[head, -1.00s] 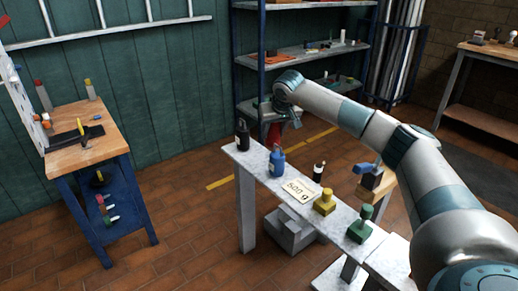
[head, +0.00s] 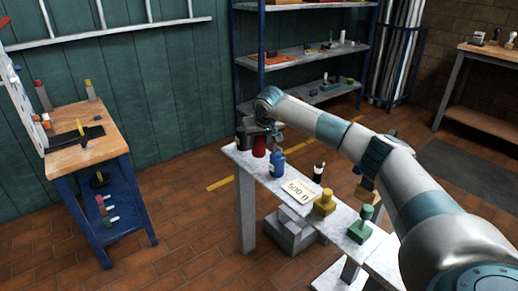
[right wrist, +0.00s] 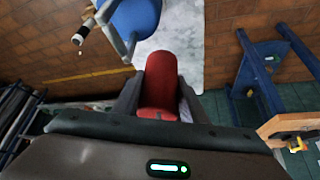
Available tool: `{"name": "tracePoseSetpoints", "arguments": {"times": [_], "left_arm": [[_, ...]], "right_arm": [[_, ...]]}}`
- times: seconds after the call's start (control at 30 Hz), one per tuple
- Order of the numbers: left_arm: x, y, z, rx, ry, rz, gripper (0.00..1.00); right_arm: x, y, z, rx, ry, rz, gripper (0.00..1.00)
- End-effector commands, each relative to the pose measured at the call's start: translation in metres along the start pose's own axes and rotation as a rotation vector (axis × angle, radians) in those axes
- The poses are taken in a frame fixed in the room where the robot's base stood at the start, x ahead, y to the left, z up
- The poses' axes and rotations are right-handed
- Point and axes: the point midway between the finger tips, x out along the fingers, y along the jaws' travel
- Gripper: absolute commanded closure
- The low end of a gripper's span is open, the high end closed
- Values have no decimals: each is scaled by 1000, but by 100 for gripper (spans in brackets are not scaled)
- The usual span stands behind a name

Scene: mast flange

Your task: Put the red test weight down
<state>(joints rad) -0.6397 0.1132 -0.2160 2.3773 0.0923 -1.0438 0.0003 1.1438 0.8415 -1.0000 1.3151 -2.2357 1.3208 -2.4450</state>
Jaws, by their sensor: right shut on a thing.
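The red test weight (head: 259,147) is at the far end of the narrow pale bench (head: 230,150), between a black weight (head: 242,140) and a blue weight (head: 277,164). My right gripper (head: 262,134) is shut on its upper part. In the right wrist view the red weight (right wrist: 160,88) stands out between the fingers of the right gripper (right wrist: 160,108), with the pale bench top (right wrist: 183,35) beyond it. I cannot tell whether its base touches the bench. The arm partly hides the black weight. My left gripper is not in view.
A card marked 500 (head: 299,190), a small dark bottle (head: 318,173), a yellow weight (head: 324,202) and a green weight (head: 361,226) stand along the bench. The blue weight (right wrist: 137,15) is close beside the red one. A shelf rack (head: 305,53) stands behind.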

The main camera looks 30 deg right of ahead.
Motion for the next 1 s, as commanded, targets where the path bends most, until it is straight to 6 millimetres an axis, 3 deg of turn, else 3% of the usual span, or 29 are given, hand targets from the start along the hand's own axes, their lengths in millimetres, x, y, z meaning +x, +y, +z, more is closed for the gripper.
{"name": "tracePoseSetpoints", "arguments": {"times": [0.2,0.6,0.63,0.7,1.0], "left_arm": [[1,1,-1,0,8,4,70],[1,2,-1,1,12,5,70],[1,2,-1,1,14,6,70],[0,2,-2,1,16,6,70],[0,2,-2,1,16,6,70]], "right_arm": [[17,0,9,1,3,-2,100],[20,0,10,1,4,-2,100],[21,0,12,1,0,-1,59],[21,0,12,1,0,-1,43],[21,0,12,1,0,-1,43]]}}
